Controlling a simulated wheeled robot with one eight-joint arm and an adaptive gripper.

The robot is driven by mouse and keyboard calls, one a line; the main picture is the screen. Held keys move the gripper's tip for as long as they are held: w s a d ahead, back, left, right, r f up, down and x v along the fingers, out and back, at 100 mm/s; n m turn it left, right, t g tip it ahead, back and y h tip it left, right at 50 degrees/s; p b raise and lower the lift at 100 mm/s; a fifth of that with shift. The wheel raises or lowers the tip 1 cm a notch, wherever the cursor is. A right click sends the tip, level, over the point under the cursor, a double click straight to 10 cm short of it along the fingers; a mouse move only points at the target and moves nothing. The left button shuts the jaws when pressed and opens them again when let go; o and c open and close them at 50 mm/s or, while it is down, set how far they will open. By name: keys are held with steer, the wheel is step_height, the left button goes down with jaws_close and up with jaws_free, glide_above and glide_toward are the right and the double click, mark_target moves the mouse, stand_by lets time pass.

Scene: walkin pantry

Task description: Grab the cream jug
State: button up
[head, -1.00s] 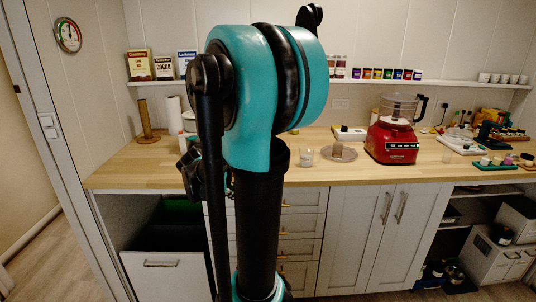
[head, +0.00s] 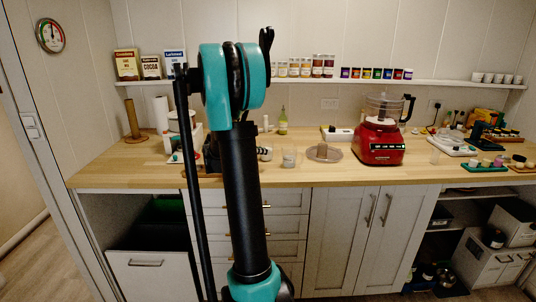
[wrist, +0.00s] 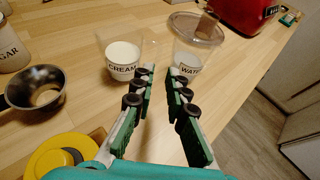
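The cream jug (wrist: 122,58) is a clear container with white contents and a CREAM label. It stands upright on the wooden counter in the wrist view, just beyond my left finger. My gripper (wrist: 162,80) is open and empty, its two green fingers with black pads pointing towards the gap between the cream jug and a similar container labelled WATER (wrist: 190,62). In the head view my arm hides most of my gripper. A small clear container (head: 289,158) shows right of the arm there, but I cannot tell which of the two it is.
A metal cup (wrist: 34,92) and a yellow round thing (wrist: 60,156) lie left of my gripper. A sugar jar (wrist: 10,50) stands farther back. A round dish (head: 324,153) and a red food processor (head: 379,142) stand to the right. Bare counter lies between them.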

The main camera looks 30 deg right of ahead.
steer(key=x, duration=0.8)
steer(key=shift+w+f, duration=0.15)
steer(key=shift+f, duration=0.05)
jaws_close()
steer(key=shift+r, duration=0.25)
